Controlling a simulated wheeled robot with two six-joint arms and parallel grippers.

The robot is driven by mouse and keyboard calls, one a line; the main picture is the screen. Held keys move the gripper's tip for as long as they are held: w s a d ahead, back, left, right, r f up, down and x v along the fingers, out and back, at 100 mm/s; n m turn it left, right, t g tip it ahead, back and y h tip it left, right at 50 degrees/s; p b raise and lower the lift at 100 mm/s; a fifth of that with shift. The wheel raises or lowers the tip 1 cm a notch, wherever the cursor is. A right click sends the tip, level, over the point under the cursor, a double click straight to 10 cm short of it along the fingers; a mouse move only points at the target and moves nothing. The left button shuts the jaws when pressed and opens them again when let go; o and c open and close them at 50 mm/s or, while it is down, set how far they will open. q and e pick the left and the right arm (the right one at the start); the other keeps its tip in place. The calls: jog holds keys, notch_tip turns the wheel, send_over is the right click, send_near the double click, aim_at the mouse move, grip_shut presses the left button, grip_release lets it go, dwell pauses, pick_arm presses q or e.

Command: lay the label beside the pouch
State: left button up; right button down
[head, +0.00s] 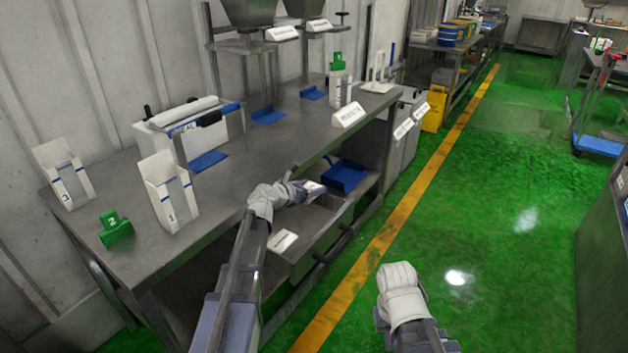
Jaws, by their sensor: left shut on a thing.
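My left gripper (303,189) is over the front edge of the steel table, above the open drawer. It is shut on a small pale flat piece (315,186) that looks like the label; the fingers partly hide it. White pouches stand upright on the table: one marked 3 (62,173) at the far left, one (168,192) nearer the front, and one (339,91) at the back right with a green clip on top. The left gripper is apart from all of them. My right gripper (398,283) is over the green floor, its fingers not clear.
The steel table (250,155) has bare room in its middle. A green clip marked 2 (115,229) lies at the front left. A white sealer-like machine (186,130) and blue trays (268,115) stand further back. A blue bin (343,176) is below the table edge.

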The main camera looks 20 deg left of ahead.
notch_tip(320, 180, up, 16)
jog(key=p, duration=1.6)
jog(key=shift+r, duration=0.2)
